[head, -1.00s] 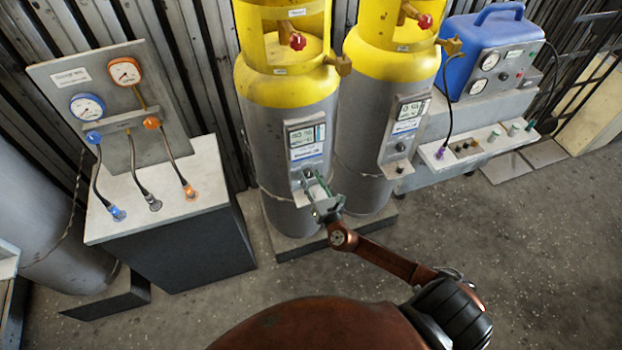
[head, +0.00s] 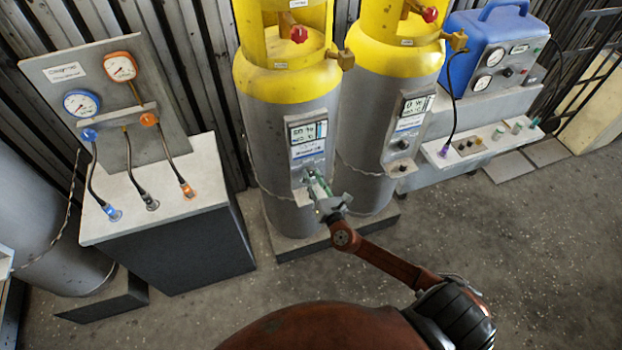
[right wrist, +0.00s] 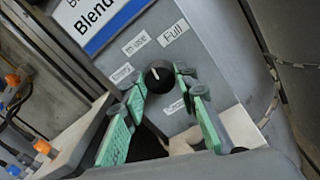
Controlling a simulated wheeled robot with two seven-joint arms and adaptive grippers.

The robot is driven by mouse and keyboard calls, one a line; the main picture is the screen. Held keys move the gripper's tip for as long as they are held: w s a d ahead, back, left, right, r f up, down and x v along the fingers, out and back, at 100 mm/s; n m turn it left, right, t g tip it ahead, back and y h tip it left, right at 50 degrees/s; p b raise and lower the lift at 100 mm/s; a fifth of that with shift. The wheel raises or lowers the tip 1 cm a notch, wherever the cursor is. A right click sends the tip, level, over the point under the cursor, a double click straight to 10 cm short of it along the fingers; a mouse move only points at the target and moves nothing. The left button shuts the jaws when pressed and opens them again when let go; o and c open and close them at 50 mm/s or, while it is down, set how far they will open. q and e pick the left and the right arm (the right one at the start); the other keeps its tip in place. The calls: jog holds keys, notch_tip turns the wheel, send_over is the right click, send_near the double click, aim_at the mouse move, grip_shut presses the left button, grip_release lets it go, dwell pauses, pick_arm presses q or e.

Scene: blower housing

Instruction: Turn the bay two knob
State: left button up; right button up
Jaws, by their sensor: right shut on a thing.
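The black round knob (right wrist: 158,76) shows in the right wrist view on a grey panel (right wrist: 205,85), with a white pointer line aimed roughly upward. Labels around it read "Empty", "In use" and "Full"; one below is too small to read. My right gripper (right wrist: 159,82) has its green fingers on either side of the knob and is shut on it. In the head view, my right gripper (head: 314,179) reaches the lower panel of the left yellow-topped cylinder (head: 275,135) and hides the knob. My left gripper is not in view.
A second yellow-topped cylinder (head: 375,110) with its own display and knob (head: 401,144) stands at the right. A gauge stand (head: 150,185) with hoses is at the left. A blue unit (head: 490,55) is at the right. The floor in front is clear.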

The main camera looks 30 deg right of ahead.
jog(key=m+b, duration=0.3)
jog(key=m, duration=0.1)
jog(key=m+b, duration=0.1)
jog(key=b, duration=0.1)
jog(key=shift+f+m+b, duration=0.35)
jog(key=shift+m, duration=0.05)
jog(key=shift+r+m+h+b, duration=0.15)
jog(key=shift+m+h+b, duration=0.15)
jog(key=shift+m+b, duration=1.4)
jog(key=shift+m, duration=0.5)
jog(key=o, duration=0.8)
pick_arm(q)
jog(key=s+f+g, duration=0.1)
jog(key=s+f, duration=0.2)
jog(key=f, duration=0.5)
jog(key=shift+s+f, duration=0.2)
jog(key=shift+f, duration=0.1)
pick_arm(e)
jog(key=o, duration=0.4)
jog(key=shift+r, duration=0.1)
jog(key=shift+c, duration=0.2)
